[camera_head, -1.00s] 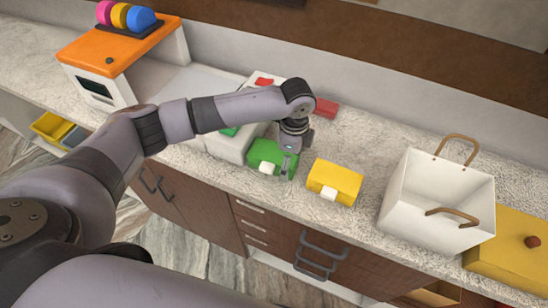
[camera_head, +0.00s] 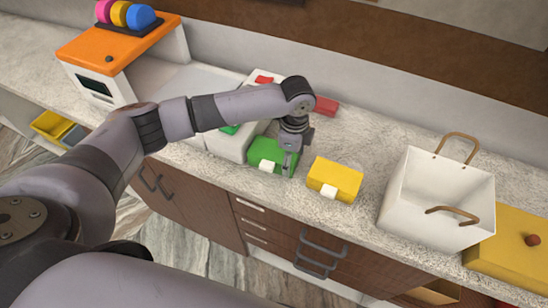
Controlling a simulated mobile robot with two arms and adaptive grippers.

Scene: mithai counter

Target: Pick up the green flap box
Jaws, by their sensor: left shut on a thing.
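The green flap box (camera_head: 268,152) sits on the counter in the head view, with a white tab (camera_head: 267,165) on its front. My left gripper (camera_head: 289,162) reaches down from above at the box's right side and is shut on it. The wrist and fingers hide part of the box's right end. The box looks to be at counter level; I cannot tell whether it is clear of the surface. My right gripper is not in view.
A yellow flap box (camera_head: 335,178) stands close on the right. Farther right are a white bag (camera_head: 433,205) with brown handles and a yellow lidded box (camera_head: 512,250). A white machine (camera_head: 228,144) is close on the left. A red box (camera_head: 325,106) lies behind.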

